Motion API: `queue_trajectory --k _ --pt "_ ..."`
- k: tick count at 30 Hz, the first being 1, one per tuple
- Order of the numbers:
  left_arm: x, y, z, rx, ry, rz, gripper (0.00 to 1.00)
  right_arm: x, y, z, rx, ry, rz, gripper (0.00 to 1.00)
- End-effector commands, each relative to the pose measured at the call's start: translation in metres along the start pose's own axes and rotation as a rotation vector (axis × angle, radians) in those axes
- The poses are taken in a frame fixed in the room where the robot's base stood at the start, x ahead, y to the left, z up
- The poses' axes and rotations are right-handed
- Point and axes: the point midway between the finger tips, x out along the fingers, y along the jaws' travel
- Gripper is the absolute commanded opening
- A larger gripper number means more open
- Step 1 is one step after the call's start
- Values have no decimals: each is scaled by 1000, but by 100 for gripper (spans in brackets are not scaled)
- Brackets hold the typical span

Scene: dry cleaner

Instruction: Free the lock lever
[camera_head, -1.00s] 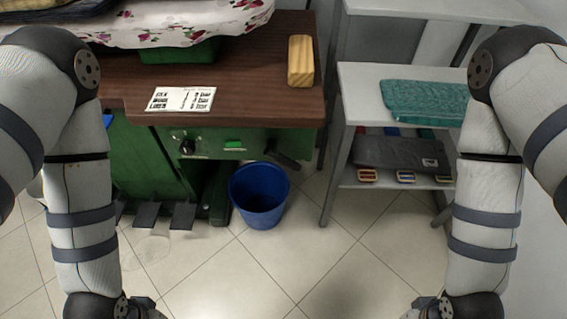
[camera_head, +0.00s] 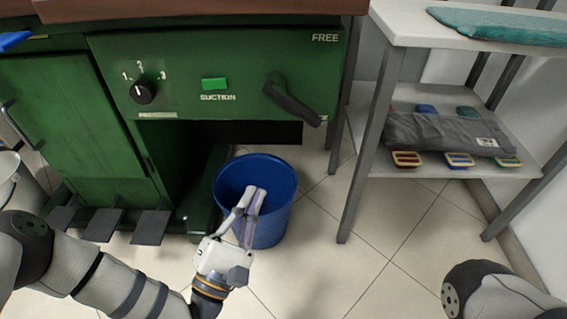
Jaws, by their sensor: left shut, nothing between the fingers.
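The black lock lever (camera_head: 292,101) is on the right of the green machine's front panel (camera_head: 240,61). It slants from its pivot at the upper left down to the lower right. The word FREE is printed above it at the panel's upper right; another label near its lower tip is mostly hidden. My left gripper (camera_head: 254,192) is shut and empty. It points up in front of the blue bucket, below and left of the lever and apart from it. My right gripper is out of view; only part of my right arm shows at the lower right.
The blue bucket (camera_head: 275,226) stands on the floor under the panel. A black knob (camera_head: 143,92) and a green SUCTION button (camera_head: 214,84) are left of the lever. Black pedals (camera_head: 151,227) sit lower left. A white shelf (camera_head: 398,28) with folded cloth stands close on the right.

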Motion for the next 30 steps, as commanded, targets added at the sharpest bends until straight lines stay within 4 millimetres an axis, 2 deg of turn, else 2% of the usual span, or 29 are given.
queue_trajectory --k 11,14,27,30 --pt "5 5 1 -16 -16 24 0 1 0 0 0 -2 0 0" --pt "14 5 1 -15 -16 25 0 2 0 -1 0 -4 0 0" --pt "106 5 1 -16 -15 21 0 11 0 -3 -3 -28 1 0" --pt "117 7 17 -16 -16 21 0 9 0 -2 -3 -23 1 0"
